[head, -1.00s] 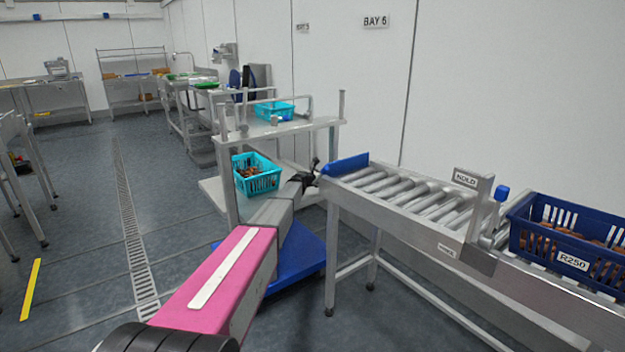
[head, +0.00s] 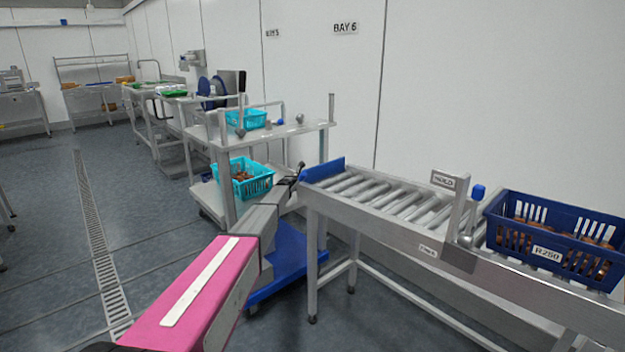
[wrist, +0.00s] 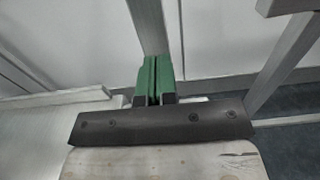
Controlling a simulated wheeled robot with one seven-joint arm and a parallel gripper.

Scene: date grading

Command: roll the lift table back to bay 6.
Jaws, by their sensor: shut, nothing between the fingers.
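A low blue platform (head: 290,258) stands near the floor, and I take it for the lift table. It lies between the shelved steel stand and the end of the roller conveyor. My arm hides part of its left side, and a dark wheel shows at its near corner. The BAY 6 sign (head: 345,28) is on the wall behind. My gripper (head: 297,178) is above and beyond the platform, near the conveyor's end. In the wrist view its green fingers (wrist: 154,80) are pressed together with nothing between them. I see no contact with the platform.
The roller conveyor (head: 375,192) with a blue end plate (head: 322,169) is at right. It carries a blue crate (head: 500,240). A steel stand (head: 272,134) holds turquoise baskets (head: 245,190). Open floor with a drain (head: 95,235) lies at left.

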